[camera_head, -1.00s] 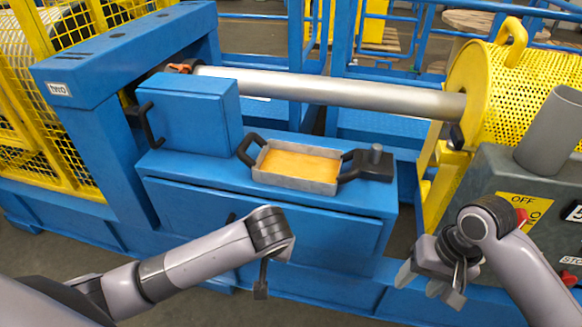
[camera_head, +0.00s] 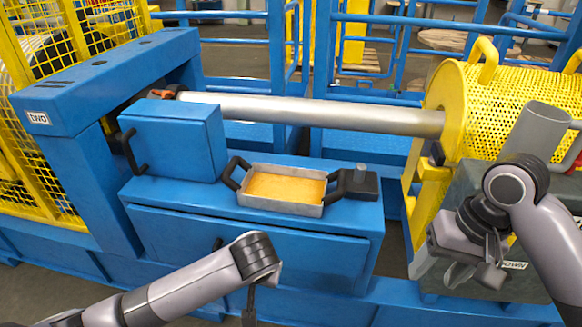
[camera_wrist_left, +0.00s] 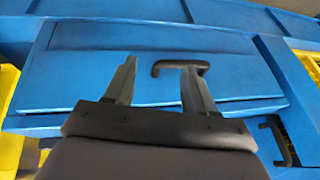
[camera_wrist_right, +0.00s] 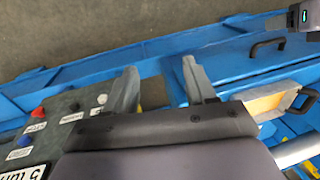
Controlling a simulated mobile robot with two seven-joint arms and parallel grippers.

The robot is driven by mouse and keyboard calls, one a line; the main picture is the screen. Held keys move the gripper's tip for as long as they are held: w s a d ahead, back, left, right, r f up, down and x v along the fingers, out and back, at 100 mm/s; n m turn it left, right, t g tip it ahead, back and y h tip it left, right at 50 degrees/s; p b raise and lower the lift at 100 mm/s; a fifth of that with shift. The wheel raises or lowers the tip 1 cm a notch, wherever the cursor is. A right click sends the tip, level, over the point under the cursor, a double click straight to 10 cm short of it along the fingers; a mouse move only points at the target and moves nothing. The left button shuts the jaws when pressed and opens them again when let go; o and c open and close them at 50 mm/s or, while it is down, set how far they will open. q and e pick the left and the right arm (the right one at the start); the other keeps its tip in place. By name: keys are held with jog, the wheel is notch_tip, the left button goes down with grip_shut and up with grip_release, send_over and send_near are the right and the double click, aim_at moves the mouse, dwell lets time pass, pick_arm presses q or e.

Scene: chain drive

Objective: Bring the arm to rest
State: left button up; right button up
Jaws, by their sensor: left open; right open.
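My right gripper (camera_head: 466,262) is at the right of the head view, in front of the grey control box (camera_head: 520,266). In the right wrist view its two fingers (camera_wrist_right: 160,88) are apart with nothing between them. My left arm comes in at the bottom of the head view, and its gripper (camera_head: 249,312) shows only in part at the lower edge. In the left wrist view its fingers (camera_wrist_left: 158,82) are apart and empty, facing a blue panel with a black handle (camera_wrist_left: 180,66). That handle is beyond the fingertips and apart from them.
A metal tray (camera_head: 283,188) with an orange-brown inside and black handles sits on the blue machine bench (camera_head: 350,222). A blue box (camera_head: 172,143) stands left of it. A silver shaft (camera_head: 320,113) runs to a yellow perforated guard (camera_head: 500,90). Grey floor shows at the lower left.

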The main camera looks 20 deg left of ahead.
pick_arm(q)
jog(key=s+d+m+t+h+p, duration=0.2)
jog(key=s+d+h+p, duration=0.3)
jog(key=d+p, duration=0.1)
pick_arm(e)
notch_tip(320, 180, down, 9)
jog(key=s+a+t+y, duration=0.2)
jog(key=a+t+y, duration=0.1)
jog(key=t, duration=0.2)
pick_arm(q)
jog(key=s+a+r+m+t+p, duration=0.1)
jog(key=s+a+r+t+p, duration=0.2)
jog(key=s+a+p, duration=0.3)
jog(key=s+a+t, duration=0.1)
jog(key=s, duration=0.2)
jog(key=shift+a, duration=0.15)
pick_arm(e)
jog(key=s+d+f+n+t+h, duration=0.1)
jog(key=s+d+t, duration=0.4)
jog(key=s+d, duration=0.5)
jog(key=shift+s+f+t+h, duration=0.3)
jog(key=shift+s+f+h, duration=0.15)
jog(key=shift+s+h, duration=0.65)
